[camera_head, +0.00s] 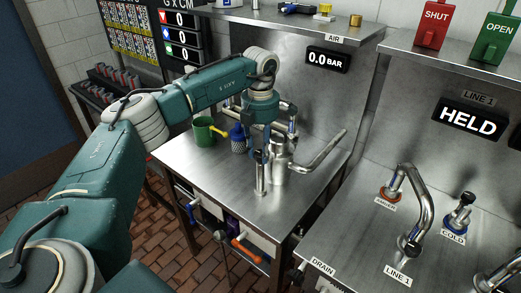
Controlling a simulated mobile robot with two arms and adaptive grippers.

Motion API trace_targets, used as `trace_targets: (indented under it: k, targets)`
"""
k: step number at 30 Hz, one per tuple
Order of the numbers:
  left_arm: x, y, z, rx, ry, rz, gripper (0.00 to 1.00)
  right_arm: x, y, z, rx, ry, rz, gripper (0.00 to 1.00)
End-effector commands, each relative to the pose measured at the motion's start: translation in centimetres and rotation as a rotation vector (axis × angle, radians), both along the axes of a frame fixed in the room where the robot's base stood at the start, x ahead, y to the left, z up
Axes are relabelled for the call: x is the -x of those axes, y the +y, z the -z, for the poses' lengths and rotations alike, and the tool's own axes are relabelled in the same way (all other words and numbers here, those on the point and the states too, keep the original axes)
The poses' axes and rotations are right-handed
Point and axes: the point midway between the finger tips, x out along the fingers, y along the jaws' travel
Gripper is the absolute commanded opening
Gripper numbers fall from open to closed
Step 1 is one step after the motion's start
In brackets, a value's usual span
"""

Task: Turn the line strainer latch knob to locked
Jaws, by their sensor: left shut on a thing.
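My left arm reaches in from the left over the steel bench. My left gripper (267,143) points down at the steel fittings on the bench. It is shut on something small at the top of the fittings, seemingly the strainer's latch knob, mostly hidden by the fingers. A slim upright steel post (261,178) with a dark top stands just in front of it. A wider steel body (281,167), seemingly the line strainer, stands behind with a bent pipe (322,152) leading right. The knob's locked or unlocked position cannot be made out. My right gripper is not in view.
A green mug (203,133) and a blue container (238,138) stand left of the fittings. The bench (205,175) is clear in front. A right-hand counter (350,225) carries LINE 1 piping (418,195). Displays read 0.0 BAR (328,60) and HELD (472,119).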

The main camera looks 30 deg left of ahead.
Motion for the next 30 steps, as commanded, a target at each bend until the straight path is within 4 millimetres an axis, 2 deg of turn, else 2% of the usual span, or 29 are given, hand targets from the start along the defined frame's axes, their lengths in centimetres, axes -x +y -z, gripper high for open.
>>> trace_targets:
  k: [18, 19, 20, 30]
  targets:
    - [-0.01, 0.06, -0.08, -0.001, -0.001, 0.043, 0.04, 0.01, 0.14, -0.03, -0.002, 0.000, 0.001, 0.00]
    - [-0.01, 0.06, -0.08, -0.001, -0.001, 0.043, 0.32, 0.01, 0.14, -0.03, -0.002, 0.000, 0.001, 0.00]
    - [-0.01, 0.08, -0.08, -0.001, -0.001, 0.043, 0.38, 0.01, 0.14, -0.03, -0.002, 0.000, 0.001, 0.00]
    - [-0.04, 0.05, -0.30, 0.000, -0.001, 0.042, 0.38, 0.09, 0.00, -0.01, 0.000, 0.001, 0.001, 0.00]
